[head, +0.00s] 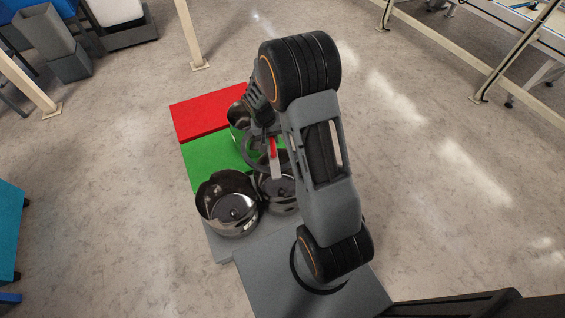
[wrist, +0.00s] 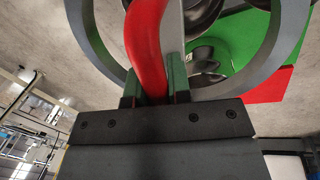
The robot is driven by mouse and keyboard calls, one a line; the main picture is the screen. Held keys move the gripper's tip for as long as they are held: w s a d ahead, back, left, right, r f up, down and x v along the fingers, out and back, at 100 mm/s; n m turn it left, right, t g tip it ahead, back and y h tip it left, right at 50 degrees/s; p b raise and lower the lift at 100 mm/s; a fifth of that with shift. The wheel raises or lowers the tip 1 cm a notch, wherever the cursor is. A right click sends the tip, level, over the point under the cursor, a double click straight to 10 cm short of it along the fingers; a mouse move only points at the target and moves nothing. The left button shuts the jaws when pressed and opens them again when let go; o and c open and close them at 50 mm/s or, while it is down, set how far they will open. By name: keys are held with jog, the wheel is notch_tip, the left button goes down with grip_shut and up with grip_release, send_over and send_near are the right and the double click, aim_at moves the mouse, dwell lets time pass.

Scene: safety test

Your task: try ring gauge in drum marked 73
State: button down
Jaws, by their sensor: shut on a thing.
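My gripper (head: 268,132) is shut on the ring gauge's red handle (wrist: 146,45). The grey ring (wrist: 269,62) spans the wrist view, and its arc (head: 244,152) shows in the head view above the drums. Three shiny metal open drums stand on the coloured platform: a front-left drum (head: 212,215), a middle drum (head: 268,198) partly under the gauge and my arm, and a back drum (head: 236,112) partly behind my gripper. No number is readable on any drum, so I cannot tell which is 73. The ring appears held above the drums; contact cannot be told.
The platform has a red section (head: 195,114), a green section (head: 203,158) and a grey section (head: 222,244). Grey bins (head: 68,58) stand at the upper left, a teal block (head: 8,228) at the left edge. Bench frames (head: 430,35) stand upper right. The floor on the right is clear.

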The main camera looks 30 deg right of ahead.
jog(key=w+d+f+m+b, duration=0.1)
jog(key=d+f+b, duration=0.3)
jog(key=f+b, duration=0.6)
jog(key=shift+w+d+f+m+g, duration=0.2)
jog(key=shift+d+f+m+g, duration=0.15)
jog(key=shift+f+m, duration=0.5)
jog(key=shift+r, duration=0.15)
jog(key=p, duration=0.4)
jog(key=shift+r, duration=0.3)
jog(key=shift+s+f+p, duration=0.1)
jog(key=shift+p, duration=0.25)
jog(key=shift+f, duration=0.55)
jog(key=w+a+b+x, duration=0.1)
jog(key=b+x, duration=0.6)
jog(key=x, duration=0.1)
jog(key=shift+a+f, duration=0.3)
jog(key=shift+f, duration=0.25)
